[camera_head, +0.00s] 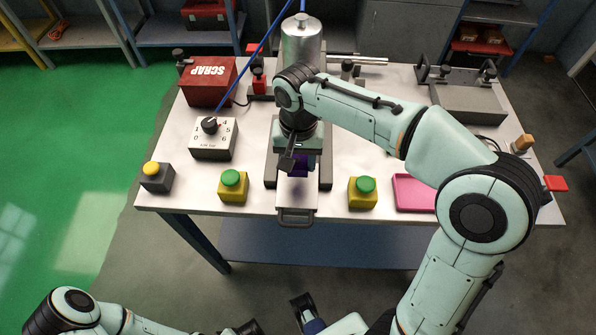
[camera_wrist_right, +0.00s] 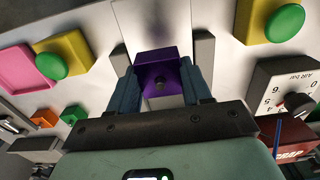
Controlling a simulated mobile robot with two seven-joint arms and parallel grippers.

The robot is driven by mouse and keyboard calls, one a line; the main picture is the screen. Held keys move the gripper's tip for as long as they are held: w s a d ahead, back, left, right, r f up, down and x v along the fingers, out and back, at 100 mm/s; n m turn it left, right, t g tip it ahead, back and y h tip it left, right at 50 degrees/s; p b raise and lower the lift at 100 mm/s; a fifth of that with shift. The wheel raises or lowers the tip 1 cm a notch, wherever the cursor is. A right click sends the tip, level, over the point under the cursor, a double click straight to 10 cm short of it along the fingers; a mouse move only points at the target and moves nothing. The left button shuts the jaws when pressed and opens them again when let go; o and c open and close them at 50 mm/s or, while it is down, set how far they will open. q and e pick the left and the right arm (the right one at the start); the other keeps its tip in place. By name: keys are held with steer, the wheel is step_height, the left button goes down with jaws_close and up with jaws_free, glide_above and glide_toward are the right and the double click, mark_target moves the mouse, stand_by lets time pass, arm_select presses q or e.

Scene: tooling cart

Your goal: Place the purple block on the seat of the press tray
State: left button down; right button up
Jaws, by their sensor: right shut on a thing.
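The purple block (camera_head: 299,170) is between the fingers of my right gripper (camera_head: 297,163), over the press tray (camera_head: 297,200). In the right wrist view the block (camera_wrist_right: 158,64) sits between both blue-grey fingers of the gripper (camera_wrist_right: 161,80), which is shut on it. A dark round spot shows on the block's face. The tray is a pale plate with a handle at the front, between two dark rails. Its seat is hidden by the block and gripper, so I cannot tell whether the block touches it. Part of my left arm shows at the bottom; its finger opening is unclear.
Yellow boxes with green buttons (camera_head: 232,186) (camera_head: 363,192) flank the tray. The press cylinder (camera_head: 301,42) stands behind my gripper. A dial box (camera_head: 213,139), red scrap bin (camera_head: 208,82) and yellow-button box (camera_head: 156,177) are left; a pink tray (camera_head: 413,194) is right.

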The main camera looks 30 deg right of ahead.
mark_target(298, 180)
steer(key=shift+f+b, duration=0.4)
steer(key=shift+f, duration=1.8)
steer(key=shift+f, duration=0.2)
steer(key=o, duration=1.2)
steer(key=shift+r, duration=0.1)
step_height(298, 180, up, 12)
steer(key=p, duration=0.2)
steer(key=shift+r+p, duration=0.15)
steer(key=shift+p, duration=0.15)
